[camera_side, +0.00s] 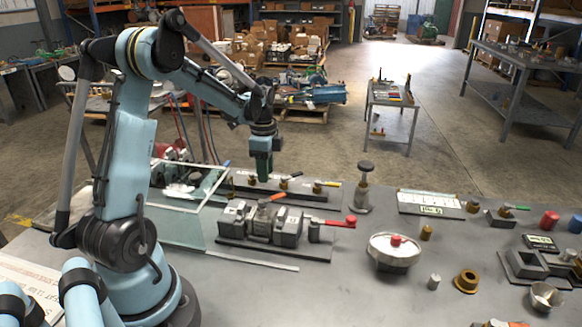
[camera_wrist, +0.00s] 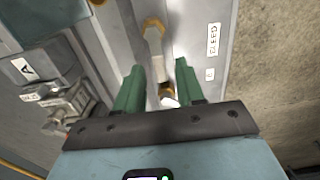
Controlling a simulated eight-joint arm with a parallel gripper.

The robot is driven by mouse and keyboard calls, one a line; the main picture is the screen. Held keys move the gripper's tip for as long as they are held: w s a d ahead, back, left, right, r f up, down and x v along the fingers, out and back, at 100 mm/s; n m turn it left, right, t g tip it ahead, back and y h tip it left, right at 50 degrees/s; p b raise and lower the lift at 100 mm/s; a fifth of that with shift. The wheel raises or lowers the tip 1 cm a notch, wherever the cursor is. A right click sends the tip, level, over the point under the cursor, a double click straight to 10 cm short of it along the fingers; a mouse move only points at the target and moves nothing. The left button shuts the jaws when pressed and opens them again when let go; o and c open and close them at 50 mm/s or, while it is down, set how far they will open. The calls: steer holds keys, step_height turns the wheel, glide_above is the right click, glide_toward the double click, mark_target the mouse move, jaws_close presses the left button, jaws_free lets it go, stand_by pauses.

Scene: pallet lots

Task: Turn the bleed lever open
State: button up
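The BLEED label (camera_wrist: 213,38) is on the grey plate (camera_wrist: 203,60) in the wrist view. Beside it are a brass fitting (camera_wrist: 153,25) and a pale bar running from it towards my gripper. My gripper (camera_wrist: 160,66) has two green fingers apart, with a gap between them. A small brass part (camera_wrist: 165,89) and a white tip show in or below that gap; contact cannot be told. In the side view my gripper (camera_side: 264,174) points down over the rear valve plate (camera_side: 330,200). Its fingers hide part of that plate. I cannot tell which lever there is the bleed lever.
A grey block assembly (camera_side: 288,228) with red levers stands in front. A clamp post (camera_side: 363,188) stands to the right. Bare table lies at the front.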

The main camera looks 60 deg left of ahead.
jaws_close()
steer(key=shift+w+a+n, duration=0.1)
steer(key=shift+n, duration=0.2)
steer(key=n, duration=0.1)
steer(key=a+n, duration=0.1)
steer(key=n, duration=0.1)
steer(key=shift+w+n, duration=0.3)
steer(key=shift+w, duration=0.05)
steer(key=n, duration=0.1)
steer(key=a+n, duration=0.1)
steer(key=n, duration=0.1)
steer(key=shift+w+a+n, duration=0.15)
steer(key=shift+n, duration=0.15)
steer(key=n, duration=0.1)
steer(key=a+n, duration=0.1)
steer(key=n, duration=0.1)
steer(key=a+n, duration=0.1)
steer(key=n, duration=0.1)
steer(key=shift+s+a+n, duration=0.2)
steer(key=shift+n, duration=0.65)
steer(key=shift+s+a+n, duration=0.2)
steer(key=shift+n, duration=0.7)
steer(key=shift+s+a+n, duration=0.2)
steer(key=shift+n, duration=0.65)
steer(key=shift+o, duration=0.6)
jaws_free()
